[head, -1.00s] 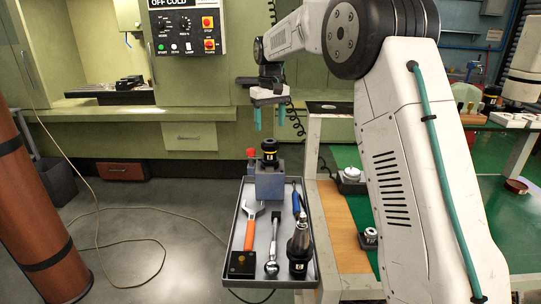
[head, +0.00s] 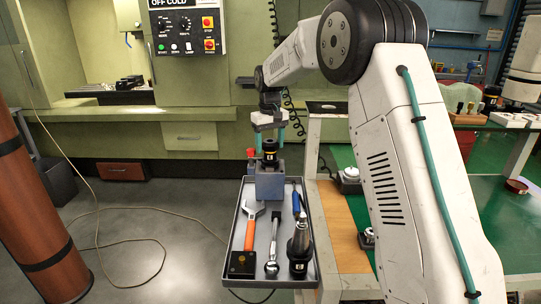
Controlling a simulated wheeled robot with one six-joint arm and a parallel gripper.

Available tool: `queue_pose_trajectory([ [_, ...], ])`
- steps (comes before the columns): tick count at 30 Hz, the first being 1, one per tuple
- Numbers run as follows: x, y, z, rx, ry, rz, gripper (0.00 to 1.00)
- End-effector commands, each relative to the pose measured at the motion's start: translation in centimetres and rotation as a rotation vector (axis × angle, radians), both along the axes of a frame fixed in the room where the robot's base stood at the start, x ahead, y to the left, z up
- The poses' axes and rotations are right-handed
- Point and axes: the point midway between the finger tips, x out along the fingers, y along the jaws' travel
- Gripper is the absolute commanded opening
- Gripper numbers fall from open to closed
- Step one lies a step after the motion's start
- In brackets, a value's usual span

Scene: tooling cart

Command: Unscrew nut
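A black tool holder with a yellow band, its nut (head: 269,146) on top, stands upright in a blue-grey fixture block (head: 269,185) at the back of the grey tray. My gripper (head: 270,139) points down over the holder, its two teal fingers apart, one on each side of the holder's top. The fingers look open; I cannot tell whether they touch the nut. A wrench with an orange handle (head: 249,235) lies on the tray (head: 238,210).
On the tray are a ratchet (head: 272,250), a blue-handled tool (head: 296,203), another tool holder (head: 299,250) and a black block (head: 242,263). A red knob (head: 251,154) sits left of the holder. A shelved cart (head: 340,225) stands right.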

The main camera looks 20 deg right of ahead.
Motion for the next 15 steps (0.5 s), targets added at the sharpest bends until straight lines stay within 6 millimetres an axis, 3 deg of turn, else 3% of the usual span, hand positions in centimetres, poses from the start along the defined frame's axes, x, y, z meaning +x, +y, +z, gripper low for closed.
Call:
queue_pose_trajectory([
  [1, 0.00, 0.00, 0.01, 0.000, 0.000, 0.000, 0.50],
  [5, 0.00, 0.00, 0.01, 0.000, 0.000, 0.000, 0.15],
  [10, 0.00, 0.01, 0.04, 0.000, 0.000, 0.054, 0.15],
  [15, -0.01, 0.02, 0.06, 0.000, 0.000, 0.304, 0.15],
])
